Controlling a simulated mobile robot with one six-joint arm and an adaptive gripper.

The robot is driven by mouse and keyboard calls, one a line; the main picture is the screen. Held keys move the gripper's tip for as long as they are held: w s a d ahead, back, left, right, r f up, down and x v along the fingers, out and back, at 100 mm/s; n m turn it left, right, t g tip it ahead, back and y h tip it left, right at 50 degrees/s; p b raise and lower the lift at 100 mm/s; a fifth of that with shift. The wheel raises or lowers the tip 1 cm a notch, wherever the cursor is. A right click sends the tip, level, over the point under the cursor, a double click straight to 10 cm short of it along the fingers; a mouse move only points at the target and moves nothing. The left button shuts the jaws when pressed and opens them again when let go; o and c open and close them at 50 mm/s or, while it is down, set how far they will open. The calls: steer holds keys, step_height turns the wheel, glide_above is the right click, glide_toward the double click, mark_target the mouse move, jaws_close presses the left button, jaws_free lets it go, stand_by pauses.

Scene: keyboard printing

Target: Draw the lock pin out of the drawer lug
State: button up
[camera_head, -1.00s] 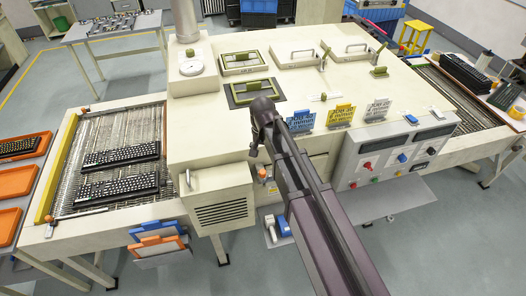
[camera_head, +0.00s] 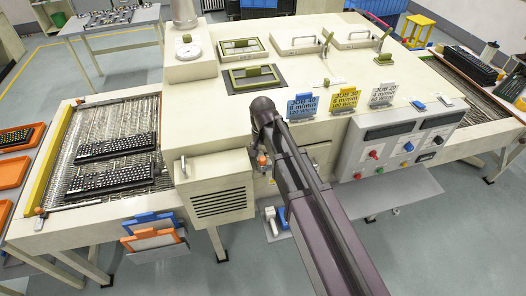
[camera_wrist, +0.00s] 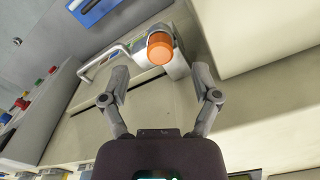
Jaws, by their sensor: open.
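The lock pin shows as an orange knob (camera_wrist: 160,46) in the wrist view. It sits at a pale grey lug (camera_wrist: 181,66) beside the drawer front (camera_wrist: 128,82), which has a silver bar handle (camera_wrist: 100,62). My gripper (camera_wrist: 162,96) is open, its two fingers spread apart, with nothing between the tips. The knob lies just beyond the fingertips, roughly centred between them and apart from both. In the head view the orange knob (camera_head: 262,160) shows small below my gripper; my arm hides most of the drawer. The pin's shaft is hidden.
A vented cream housing (camera_head: 220,188) stands close left of the pin. A control panel (camera_head: 400,150) with knobs is to the right, beyond my arm. Job cards (camera_head: 343,101) stand above it. Keyboards (camera_head: 112,180) lie on the conveyor at the left.

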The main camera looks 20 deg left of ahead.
mark_target(262, 158)
steer(key=shift+f+b, duration=1.6)
steer(key=shift+f, duration=0.3)
jaws_close()
steer(key=shift+r, duration=0.15)
steer(key=shift+r+p, duration=3.1)
steer(key=shift+p, duration=0.15)
steer(key=shift+r+p, duration=2.05)
